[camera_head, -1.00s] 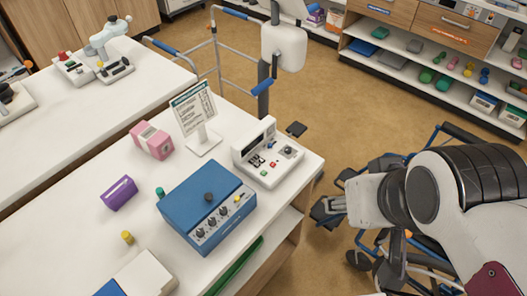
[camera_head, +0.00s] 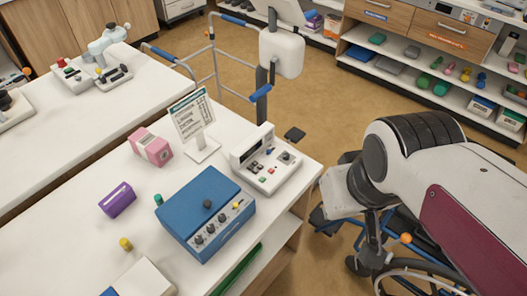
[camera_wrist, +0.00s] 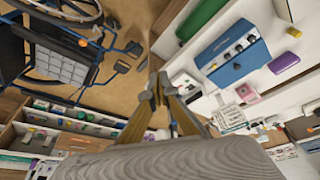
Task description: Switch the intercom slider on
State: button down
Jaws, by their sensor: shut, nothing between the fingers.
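A white console (camera_head: 266,160) with a raised display part, small coloured buttons and dark controls sits at the right corner of the near table; it looks like the intercom. Its slider is too small to tell apart. In the wrist view the console (camera_wrist: 184,84) is partly hidden behind a finger. My gripper (camera_wrist: 158,84) is shut and empty, its fingertips together in the wrist view. In the head view my wrist is off the table's right edge, to the right of the console and apart from it; the fingertips are hidden there.
A blue box (camera_head: 206,212) with knobs stands left of the console, and a sign on a stand (camera_head: 193,121) behind it. A pink box (camera_head: 151,146), purple box (camera_head: 117,199) and yellow-topped item (camera_head: 125,244) lie farther left. A wheelchair (camera_head: 345,238) is below my arm.

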jog(key=shift+w+a+f+n+g, duration=0.5)
jog(key=shift+w+a+f+n, duration=0.25)
jog(key=shift+w, duration=0.9)
jog(key=n+h, duration=0.3)
jog(key=n, duration=2.1)
send_near(266, 157)
notch_tip(266, 157, up, 3)
jog(key=s, duration=0.2)
jog(key=shift+w+a+r+n, duration=0.1)
jog(key=shift+w+a+n, duration=0.05)
jog(key=shift+n, duration=0.4)
jog(key=shift+w+a+r+n, duration=0.1)
jog(key=shift+w+n, duration=0.1)
jog(key=shift+n, duration=0.3)
jog(key=shift+f, duration=0.15)
jog(key=shift+w+x, duration=0.1)
jog(key=shift+x, duration=2.35)
jog(key=shift+w+x, duration=0.15)
jog(key=shift+x, duration=2.25)
jog(key=shift+a, duration=0.15)
